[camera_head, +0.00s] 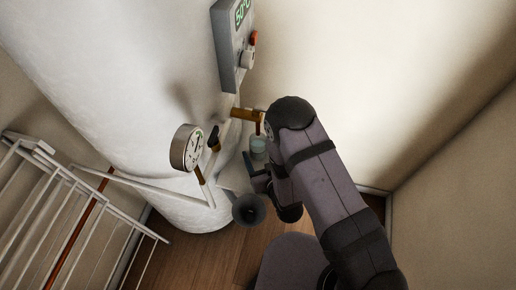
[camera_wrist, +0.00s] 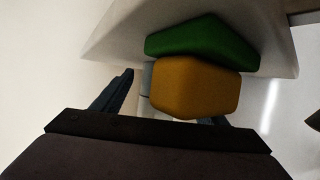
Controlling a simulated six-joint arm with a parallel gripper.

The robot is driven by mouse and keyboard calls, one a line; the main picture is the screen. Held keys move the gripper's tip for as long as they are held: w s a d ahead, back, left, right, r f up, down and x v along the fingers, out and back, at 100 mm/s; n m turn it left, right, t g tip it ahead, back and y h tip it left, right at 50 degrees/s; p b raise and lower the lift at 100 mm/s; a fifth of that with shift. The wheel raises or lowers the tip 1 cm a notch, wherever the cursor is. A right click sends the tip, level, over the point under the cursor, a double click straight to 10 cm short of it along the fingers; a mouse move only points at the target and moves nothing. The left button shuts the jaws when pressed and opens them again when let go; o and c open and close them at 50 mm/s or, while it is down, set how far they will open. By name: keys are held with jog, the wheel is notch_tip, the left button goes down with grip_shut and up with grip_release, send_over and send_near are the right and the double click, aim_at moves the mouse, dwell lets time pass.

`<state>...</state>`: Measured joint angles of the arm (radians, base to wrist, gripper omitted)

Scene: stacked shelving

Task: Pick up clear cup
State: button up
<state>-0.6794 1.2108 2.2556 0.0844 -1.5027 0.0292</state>
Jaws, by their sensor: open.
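A small clear, pale bluish cup (camera_head: 258,146) shows in the head view beside the white tank, under a brass-coloured pipe. My gripper (camera_head: 256,175) is close to the cup, just below it in the picture, and partly hidden by my dark arm. In the wrist view my gripper (camera_wrist: 170,97) is open, with the left finger clear and the right finger mostly hidden behind an orange-yellow block shape (camera_wrist: 195,88). A pale grey-blue sliver left of that shape may be the cup, mostly hidden. I cannot tell whether the fingers touch the cup.
A large white tank (camera_head: 110,80) carries a round gauge (camera_head: 186,148) and a grey control box (camera_head: 231,50). A white wire rack (camera_head: 60,215) stands at the left. A dark funnel shape (camera_head: 249,209) is below my gripper. A green block shape (camera_wrist: 200,43) adjoins the orange-yellow one.

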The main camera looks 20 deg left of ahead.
jog(key=shift+w+a+f, duration=0.1)
jog(key=shift+w+a, duration=0.1)
jog(key=shift+w, duration=0.05)
jog(key=c, duration=1.2)
jog(key=shift+r, duration=0.25)
jog(key=shift+r, duration=0.5)
jog(key=d+b, duration=0.3)
jog(key=d, duration=1.5)
jog(key=shift+b, duration=0.4)
